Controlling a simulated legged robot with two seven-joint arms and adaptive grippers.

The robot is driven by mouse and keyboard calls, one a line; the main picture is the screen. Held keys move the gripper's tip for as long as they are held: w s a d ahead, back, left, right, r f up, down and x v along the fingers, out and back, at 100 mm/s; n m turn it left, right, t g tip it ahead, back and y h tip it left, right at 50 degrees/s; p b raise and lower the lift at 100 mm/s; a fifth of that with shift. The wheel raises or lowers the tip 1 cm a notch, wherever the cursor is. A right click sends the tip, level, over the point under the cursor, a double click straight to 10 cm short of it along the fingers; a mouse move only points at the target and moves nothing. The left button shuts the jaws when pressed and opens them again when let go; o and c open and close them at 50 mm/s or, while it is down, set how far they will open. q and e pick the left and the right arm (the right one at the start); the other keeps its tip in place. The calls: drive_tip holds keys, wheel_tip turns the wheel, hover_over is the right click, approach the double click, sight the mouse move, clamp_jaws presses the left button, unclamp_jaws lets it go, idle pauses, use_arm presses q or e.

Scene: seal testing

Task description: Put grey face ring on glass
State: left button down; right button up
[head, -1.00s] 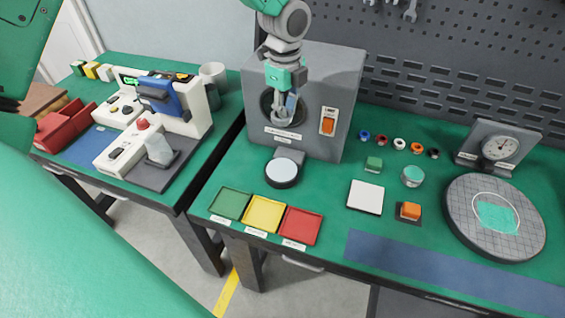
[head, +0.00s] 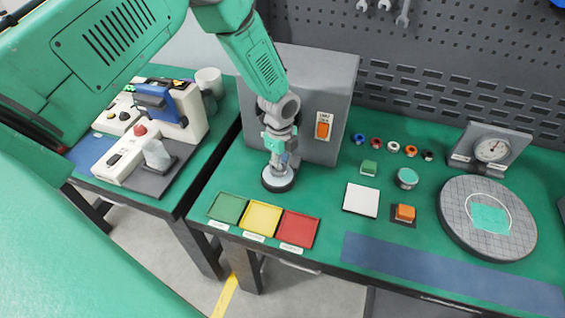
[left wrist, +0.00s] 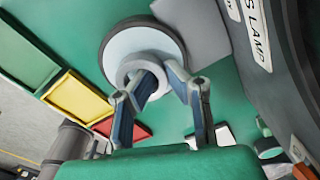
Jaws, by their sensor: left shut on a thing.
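My left gripper (head: 279,158) is shut on the grey face ring (head: 277,169). The ring is right over the round glass (head: 268,184), a pale disc with a dark rim on the green bench. In the left wrist view, the fingers (left wrist: 160,85) hold the ring (left wrist: 128,70), which overlaps the lower part of the pale glass (left wrist: 140,42). I cannot tell whether the ring touches the glass or hangs just above it. My right gripper is not in view.
The grey lamp box (head: 335,90) stands close behind my left gripper. Green (head: 228,208), yellow (head: 261,218) and red (head: 298,229) trays lie in front. A white pad (head: 361,200), an orange button (head: 404,213) and a round gridded plate (head: 455,225) are to the right.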

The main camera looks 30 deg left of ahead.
use_arm(q)
drive_tip(key=shift+f, duration=0.4)
drive_tip(key=shift+f, duration=0.1)
drive_tip(key=c, duration=1.6)
unclamp_jaws()
wheel_tip(320, 180, up, 12)
drive_tip(key=shift+s+a+r+b, duration=0.1)
drive_tip(key=shift+a+r+b, duration=0.05)
drive_tip(key=shift+b, duration=0.5)
drive_tip(key=shift+s, duration=0.1)
